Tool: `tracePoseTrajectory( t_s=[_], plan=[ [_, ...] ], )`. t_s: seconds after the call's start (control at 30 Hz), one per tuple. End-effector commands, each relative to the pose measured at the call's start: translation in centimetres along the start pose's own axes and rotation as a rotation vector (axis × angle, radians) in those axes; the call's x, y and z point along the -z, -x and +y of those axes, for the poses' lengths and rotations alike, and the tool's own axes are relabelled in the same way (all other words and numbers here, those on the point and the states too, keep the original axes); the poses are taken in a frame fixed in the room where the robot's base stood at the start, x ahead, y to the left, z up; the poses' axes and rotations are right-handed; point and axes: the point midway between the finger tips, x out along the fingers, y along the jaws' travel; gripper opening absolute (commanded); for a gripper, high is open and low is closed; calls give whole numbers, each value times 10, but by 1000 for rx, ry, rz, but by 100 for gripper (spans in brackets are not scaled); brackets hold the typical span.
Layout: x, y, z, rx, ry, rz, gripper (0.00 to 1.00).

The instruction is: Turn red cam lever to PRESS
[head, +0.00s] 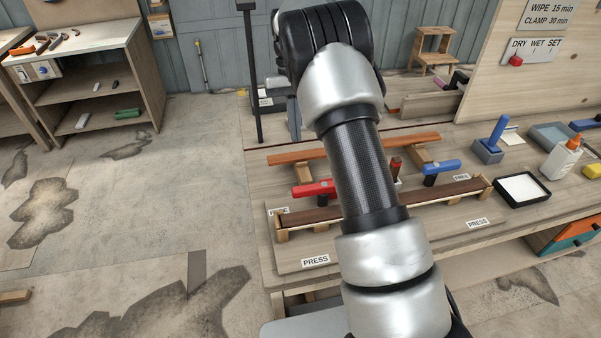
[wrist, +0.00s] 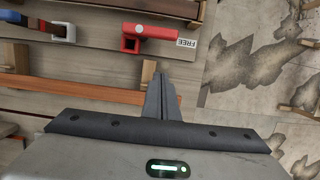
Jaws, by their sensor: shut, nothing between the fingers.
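The red cam lever (head: 313,188) sits at the left end of the fixture in the head view, left of my arm. In the wrist view the red cam lever (wrist: 152,33) lies near the top, with its handle end beside a FREE label (wrist: 187,42). A PRESS label (head: 315,261) lies on the board's near edge. My gripper (wrist: 161,78) is shut and empty, with its fingertips below the lever in the wrist view and apart from it.
A blue lever (head: 442,167) stands at the fixture's right end. A black tray (head: 522,188) and a glue bottle (head: 561,158) stand to the right. The floor at left is open.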

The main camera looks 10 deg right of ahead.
Motion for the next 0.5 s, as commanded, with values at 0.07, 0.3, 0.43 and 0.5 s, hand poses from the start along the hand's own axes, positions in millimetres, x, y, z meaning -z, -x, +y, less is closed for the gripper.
tracePoseTrajectory(
  t_s=[0.07,0.3,0.43,0.5],
  plan=[
    [0,0,0,0,0,0,0],
    [0,-14,0,0,0,-2,0],
    [-1,-37,-1,1,0,-3,0],
    [-1,-52,-1,0,0,-4,0]
  ],
)
